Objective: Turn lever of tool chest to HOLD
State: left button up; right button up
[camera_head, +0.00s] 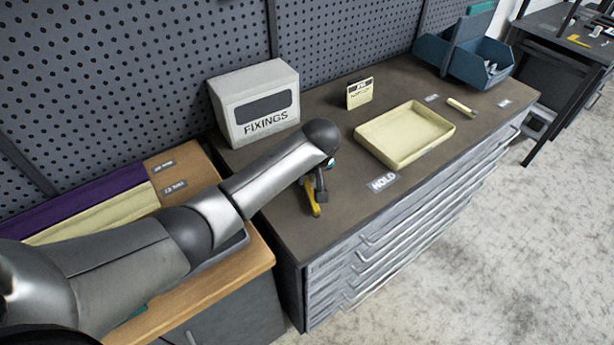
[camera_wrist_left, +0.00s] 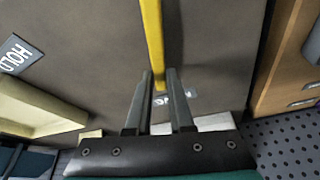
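The tool chest (camera_head: 320,229) has a dark top and a front of several drawers. A yellow lever (camera_head: 312,198) lies over its top near the front left, partly hidden by my left gripper (camera_head: 321,188). In the left wrist view the yellow lever (camera_wrist_left: 152,40) runs down between the two fingers of my left gripper (camera_wrist_left: 160,73). A gap shows beside the lever, so the fingers look open around it. The HOLD label (camera_head: 383,182) lies on the top to the right of the lever. It also shows in the left wrist view (camera_wrist_left: 17,55). My right gripper is not in view.
A FIXINGS box (camera_head: 257,104) stands behind my left arm. A cream tray (camera_head: 404,135) is beyond the HOLD label, with a small yellow card (camera_head: 360,94) behind it. Blue bins (camera_head: 463,58) stand at the far end. A wooden-topped bench (camera_head: 240,268) adjoins on the left.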

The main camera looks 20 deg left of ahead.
pick_arm(q)
grip_shut()
dwell(0.9)
